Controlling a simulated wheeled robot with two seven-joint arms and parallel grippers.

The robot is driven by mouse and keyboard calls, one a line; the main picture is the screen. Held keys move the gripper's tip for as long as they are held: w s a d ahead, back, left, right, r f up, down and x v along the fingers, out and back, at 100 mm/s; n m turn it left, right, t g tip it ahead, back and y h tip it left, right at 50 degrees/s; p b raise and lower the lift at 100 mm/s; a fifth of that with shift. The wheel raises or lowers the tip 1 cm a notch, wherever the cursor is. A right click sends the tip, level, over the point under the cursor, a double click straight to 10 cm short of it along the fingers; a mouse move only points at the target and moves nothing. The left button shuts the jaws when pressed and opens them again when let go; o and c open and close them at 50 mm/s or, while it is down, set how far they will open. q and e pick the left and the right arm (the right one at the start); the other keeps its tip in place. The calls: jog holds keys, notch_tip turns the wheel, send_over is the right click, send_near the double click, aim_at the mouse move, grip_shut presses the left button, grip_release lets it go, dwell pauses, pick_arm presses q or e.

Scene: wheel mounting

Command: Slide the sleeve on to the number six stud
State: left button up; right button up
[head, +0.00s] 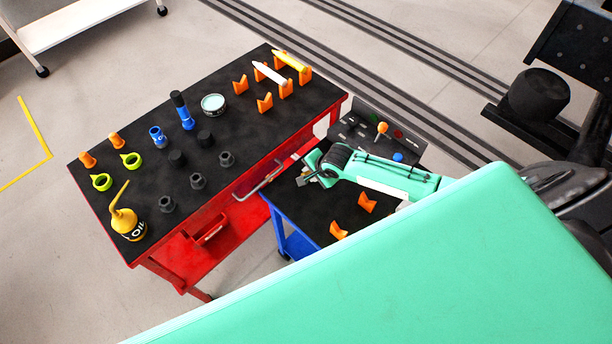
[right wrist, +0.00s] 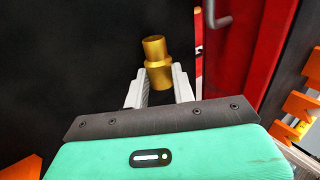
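A gold stepped sleeve (right wrist: 158,66) shows in the right wrist view between the two pale fingers of my right gripper (right wrist: 160,82). The fingers touch it on both sides and look shut on it. Its narrower end points away from the wrist. In the head view my right gripper (head: 312,176) is above the blue cart's black top (head: 295,205), by the red table's edge. The sleeve cannot be made out clearly there. My left gripper is not in view. I cannot pick out a stud numbered six in either view.
The red table (head: 235,135) holds an oil can (head: 126,222), several dark sockets, a blue bottle (head: 183,112), a round tin (head: 213,104) and orange holders. Orange blocks (head: 367,203) stand on the blue cart. Dark machinery (head: 540,95) is at the upper right. Open floor lies left.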

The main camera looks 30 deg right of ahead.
jog(key=shift+a+f, duration=0.1)
jog(key=shift+f, duration=0.05)
jog(key=shift+w+r, duration=0.25)
jog(key=shift+r, duration=0.35)
notch_tip(320, 180, up, 19)
jog(key=b, duration=0.1)
jog(key=shift+b, duration=0.3)
jog(key=shift+s+f, duration=0.1)
